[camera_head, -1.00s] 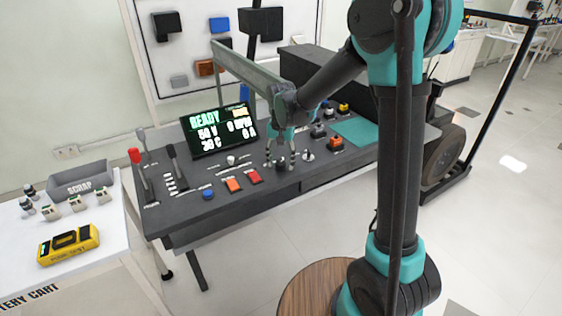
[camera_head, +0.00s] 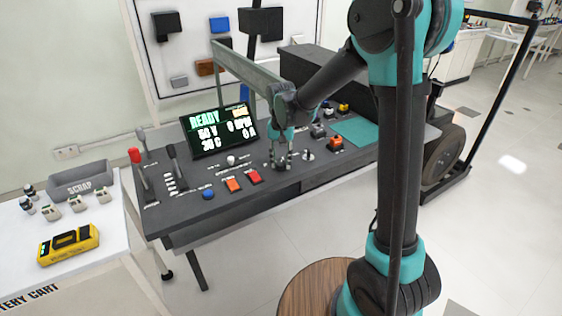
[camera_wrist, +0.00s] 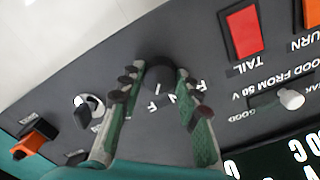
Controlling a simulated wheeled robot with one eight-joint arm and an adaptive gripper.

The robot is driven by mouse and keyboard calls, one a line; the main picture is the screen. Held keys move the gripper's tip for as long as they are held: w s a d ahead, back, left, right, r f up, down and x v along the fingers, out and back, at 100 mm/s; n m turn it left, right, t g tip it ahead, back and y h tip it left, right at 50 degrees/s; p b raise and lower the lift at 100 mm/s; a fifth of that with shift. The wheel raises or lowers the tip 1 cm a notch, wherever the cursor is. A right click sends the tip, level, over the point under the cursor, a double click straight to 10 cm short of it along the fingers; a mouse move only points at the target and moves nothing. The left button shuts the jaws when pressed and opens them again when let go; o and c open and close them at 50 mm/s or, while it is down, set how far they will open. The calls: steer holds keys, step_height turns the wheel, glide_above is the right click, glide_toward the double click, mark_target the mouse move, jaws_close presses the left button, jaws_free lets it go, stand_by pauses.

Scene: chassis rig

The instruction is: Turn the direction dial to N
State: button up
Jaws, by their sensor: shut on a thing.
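The direction dial (camera_wrist: 160,73) is a dark round knob on the sloping grey console. In the wrist view it sits between the two fingers of my gripper (camera_wrist: 159,77), with the fingertips against its sides. Small white letters lie beside the dial, upside down in this view and partly covered by the fingers, and I cannot tell which letter the dial points at. In the head view my gripper (camera_head: 281,161) points down onto the console's front middle, and the dial is mostly hidden there.
A red button (camera_head: 254,177) and an orange button (camera_head: 233,185) are left of the gripper. A silver key-like switch (camera_head: 308,155) and an orange-topped control (camera_head: 336,143) are close on the right. The lit READY display (camera_head: 220,130) stands behind. A white knob (camera_wrist: 291,98) sits nearby.

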mark_target(281, 163)
steer(key=n, duration=0.3)
steer(key=shift+n, duration=2.3)
steer(key=o, duration=1.2)
steer(key=shift+c, duration=0.2)
step_height(281, 163, up, 12)
